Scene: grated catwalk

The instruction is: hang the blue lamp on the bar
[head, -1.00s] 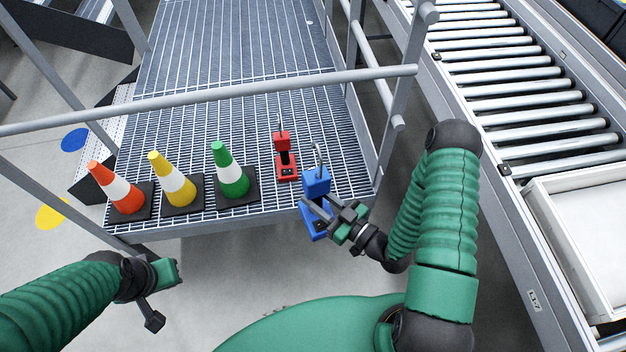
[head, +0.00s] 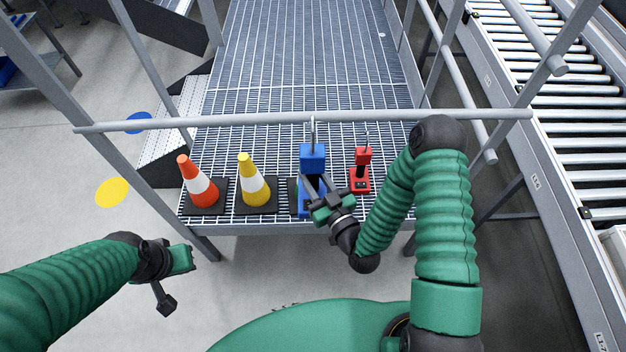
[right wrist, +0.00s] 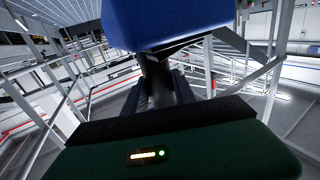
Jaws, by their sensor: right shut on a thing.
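The blue lamp (head: 312,158) is upright in the head view, with a thin hook on top. The hook's tip overlaps the grey bar (head: 230,119) in the picture; I cannot tell whether it is over the bar or only in line with it. My right gripper (head: 316,188) is shut on the lamp's middle. In the right wrist view, the lamp's blue top (right wrist: 170,22) is above the fingers, with its dark stem (right wrist: 156,80) between them. My left gripper (head: 176,284) is empty at lower left, away from everything; its jaw opening is unclear.
A red lamp (head: 361,180) stands right of the blue one on the grating (head: 300,60). Orange (head: 197,182) and yellow (head: 253,182) cones stand to the left. The green cone is hidden behind the blue lamp. A roller conveyor (head: 570,130) runs at right.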

